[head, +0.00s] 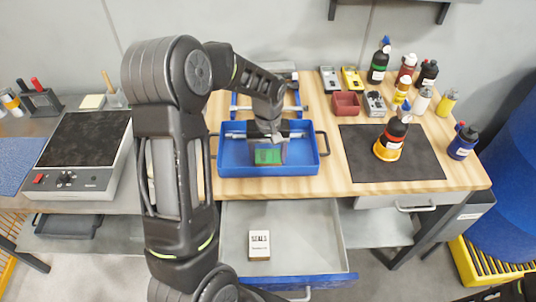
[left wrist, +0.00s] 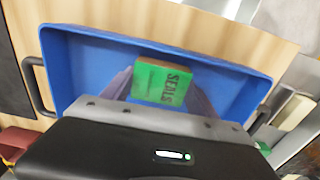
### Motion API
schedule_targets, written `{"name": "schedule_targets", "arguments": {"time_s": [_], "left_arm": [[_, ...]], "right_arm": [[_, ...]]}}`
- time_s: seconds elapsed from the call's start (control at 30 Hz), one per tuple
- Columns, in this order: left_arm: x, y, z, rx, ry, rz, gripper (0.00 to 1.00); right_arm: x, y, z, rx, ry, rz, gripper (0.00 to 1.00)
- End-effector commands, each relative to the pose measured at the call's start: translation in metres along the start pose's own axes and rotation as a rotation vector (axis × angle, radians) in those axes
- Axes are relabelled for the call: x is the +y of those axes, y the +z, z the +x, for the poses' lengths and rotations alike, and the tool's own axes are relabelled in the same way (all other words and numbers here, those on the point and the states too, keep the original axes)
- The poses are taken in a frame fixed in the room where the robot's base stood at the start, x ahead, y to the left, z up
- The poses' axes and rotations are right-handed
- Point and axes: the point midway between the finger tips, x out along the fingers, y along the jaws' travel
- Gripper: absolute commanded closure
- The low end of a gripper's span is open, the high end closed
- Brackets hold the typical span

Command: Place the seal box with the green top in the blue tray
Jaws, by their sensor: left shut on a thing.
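The seal box with the green top (head: 268,157) is in the blue tray's area in the head view, under my left gripper (head: 268,146). In the left wrist view the green top of the seal box (left wrist: 161,82) reads "SEALS" and sits between the two fingers of my left gripper (left wrist: 160,85). The gripper is shut on the box. The blue tray (head: 230,170) lies around and below it, and its blue wall also shows in the left wrist view (left wrist: 60,75). I cannot tell whether the box touches the tray floor. My right gripper is not clearly in view.
An open drawer (head: 310,235) below the table holds a white seals box (head: 259,245). A black mat (head: 400,160) with a bottle (head: 392,138) is right of the tray. A red bin (head: 346,104) and several bottles stand behind. A hotplate (head: 85,145) stands left.

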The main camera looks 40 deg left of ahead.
Motion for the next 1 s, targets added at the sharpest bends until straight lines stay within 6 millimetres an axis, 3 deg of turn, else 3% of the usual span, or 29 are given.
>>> {"name": "schedule_targets", "arguments": {"time_s": [0.17, 0.2, 0.47, 0.77, 1.0], "left_arm": [[0.000, 0.000, 0.004, 0.000, 0.000, 0.000, 0.73], [0.000, 0.000, 0.004, 0.000, 0.000, 0.000, 0.32], [0.000, 0.000, 0.003, 0.000, 0.000, 0.000, 0.11], [0.000, 0.000, 0.001, 0.000, 0.000, 0.000, 0.11], [0.001, -0.001, -0.022, 0.004, 0.002, -0.001, 0.11]], "right_arm": [[0.001, 0.000, 0.003, 0.001, -0.001, 0.000, 0.62], [0.001, 0.000, 0.003, 0.001, -0.001, -0.001, 0.62], [0.001, 0.000, 0.002, 0.001, -0.001, -0.001, 0.62], [0.000, 0.000, 0.000, 0.001, -0.001, -0.001, 0.62], [0.001, 0.000, 0.004, 0.001, -0.001, -0.001, 0.62]]}}
